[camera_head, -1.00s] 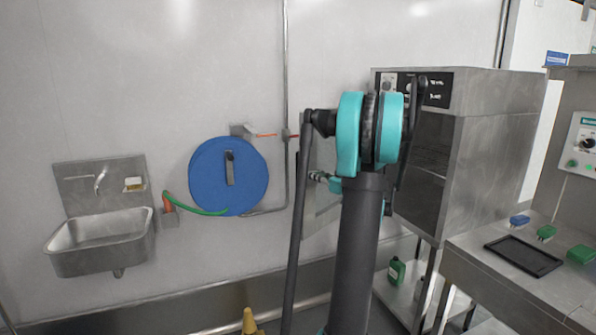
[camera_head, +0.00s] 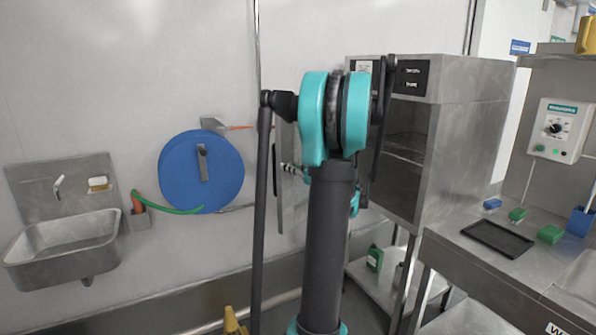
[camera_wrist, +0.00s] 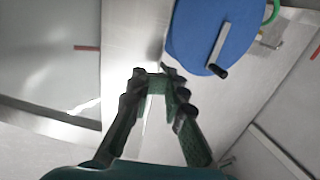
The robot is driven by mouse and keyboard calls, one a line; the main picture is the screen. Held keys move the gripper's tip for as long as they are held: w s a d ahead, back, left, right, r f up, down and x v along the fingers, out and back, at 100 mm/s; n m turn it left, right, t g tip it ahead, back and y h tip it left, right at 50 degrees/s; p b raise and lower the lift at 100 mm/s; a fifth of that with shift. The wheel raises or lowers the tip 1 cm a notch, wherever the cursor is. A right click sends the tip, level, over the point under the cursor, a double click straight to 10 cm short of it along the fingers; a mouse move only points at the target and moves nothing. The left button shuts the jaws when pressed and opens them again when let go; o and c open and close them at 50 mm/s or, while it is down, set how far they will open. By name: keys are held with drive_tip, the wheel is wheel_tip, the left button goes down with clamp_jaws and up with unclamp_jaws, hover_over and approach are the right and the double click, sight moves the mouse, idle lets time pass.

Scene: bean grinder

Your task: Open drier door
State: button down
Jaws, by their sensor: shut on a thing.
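The drier (camera_head: 465,140) is a tall steel cabinet right of my arm in the head view. Its front is open and wire shelves show inside. Its door (camera_head: 286,205) stands swung out to the left, seen nearly edge-on and partly hidden behind my arm. In the wrist view my gripper (camera_wrist: 156,78) has its fingertips close together at the edge of a pale steel panel, which appears to be the door. It is shut on the door handle, which the fingers mostly hide. In the head view my arm largely covers the gripper.
A blue hose reel (camera_head: 200,172) and a steel sink (camera_head: 65,235) are on the wall at left. A steel bench (camera_head: 500,275) with a black tray (camera_head: 497,239) stands at right. A yellow cone (camera_head: 232,322) is low in front.

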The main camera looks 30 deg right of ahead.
sight(279, 164)
drive_tip(key=shift+x, duration=3.05)
drive_tip(key=x, duration=1.4)
drive_tip(key=shift+w+r, duration=0.1)
